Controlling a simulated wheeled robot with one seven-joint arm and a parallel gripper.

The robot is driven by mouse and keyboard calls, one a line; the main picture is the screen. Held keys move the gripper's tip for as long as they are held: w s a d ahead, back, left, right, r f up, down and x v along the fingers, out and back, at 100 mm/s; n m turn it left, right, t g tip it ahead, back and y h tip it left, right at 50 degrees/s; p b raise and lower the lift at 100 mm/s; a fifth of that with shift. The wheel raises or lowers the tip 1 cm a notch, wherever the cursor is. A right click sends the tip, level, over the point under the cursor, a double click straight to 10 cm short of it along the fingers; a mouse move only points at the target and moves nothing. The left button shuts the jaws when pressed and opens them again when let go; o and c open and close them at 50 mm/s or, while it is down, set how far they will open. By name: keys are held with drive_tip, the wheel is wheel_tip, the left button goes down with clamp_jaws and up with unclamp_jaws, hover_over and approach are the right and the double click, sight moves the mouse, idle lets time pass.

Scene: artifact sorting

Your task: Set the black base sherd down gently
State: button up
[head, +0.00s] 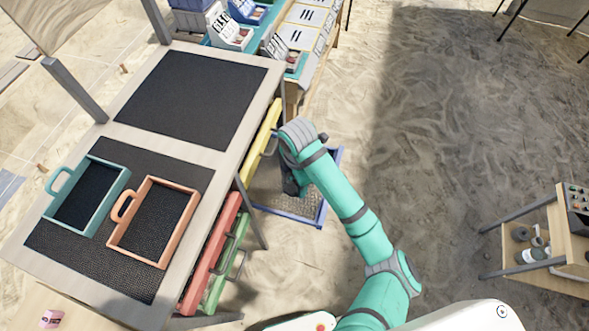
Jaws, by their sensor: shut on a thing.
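My gripper (292,186) points down over the blue-framed sieve tray (322,216) on the sand, just right of the worktable. It is small, dark and partly hidden by my teal arm. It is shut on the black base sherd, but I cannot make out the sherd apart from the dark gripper. I cannot tell whether the sherd touches the tray's mesh.
A low shelf (540,240) stands far right; open sand lies between.

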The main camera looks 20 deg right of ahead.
drive_tip(key=w+d+f, duration=0.1)
drive_tip(key=w+f, duration=0.2)
drive_tip(key=w+d+f, duration=0.2)
drive_tip(key=w, duration=0.1)
drive_tip(key=w+d+f, duration=0.1)
drive_tip(key=w+f, duration=0.2)
drive_tip(key=shift+w+d+f, duration=0.25)
drive_tip(key=shift+w+f, duration=0.1)
drive_tip(key=shift+w, duration=0.05)
wheel_tip(320, 180, down, 2)
drive_tip(key=shift+f, duration=0.15)
drive_tip(key=shift+s+f, duration=0.15)
drive_tip(key=shift+f, duration=0.1)
drive_tip(key=shift+f, duration=0.15)
drive_tip(key=o, duration=1)
